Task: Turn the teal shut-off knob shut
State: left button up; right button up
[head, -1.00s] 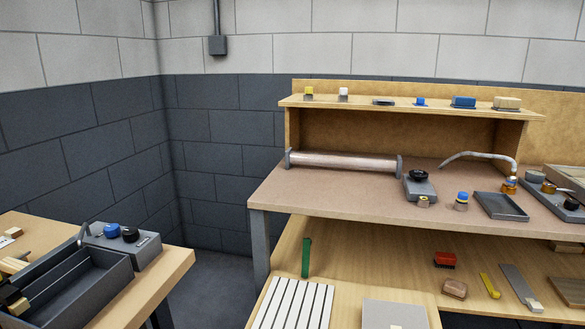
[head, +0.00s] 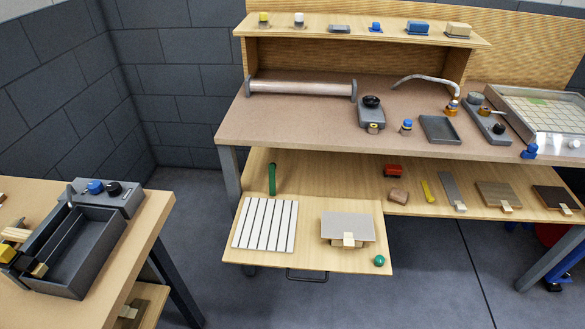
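I cannot make out a knob that is clearly the teal shut-off knob. A small teal-green ball-like thing (head: 379,261) sits at the front right corner of the pull-out board; I cannot tell whether it is a knob. A blue knob-like thing (head: 529,151) stands at the front left corner of the framed bed (head: 540,132) at the right of the bench.
The bench (head: 290,125) carries a long roller (head: 300,88), a box with a black knob (head: 371,115), and a grey tray (head: 440,129). A side table with a grey trough (head: 85,250) stands left. Open floor lies between.

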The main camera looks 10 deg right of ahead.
aim_at(379, 261)
jog(key=l+z, duration=0.1)
jog(key=z, duration=0.4)
jog(key=i+l+z, duration=0.1)
jog(key=z, duration=0.35)
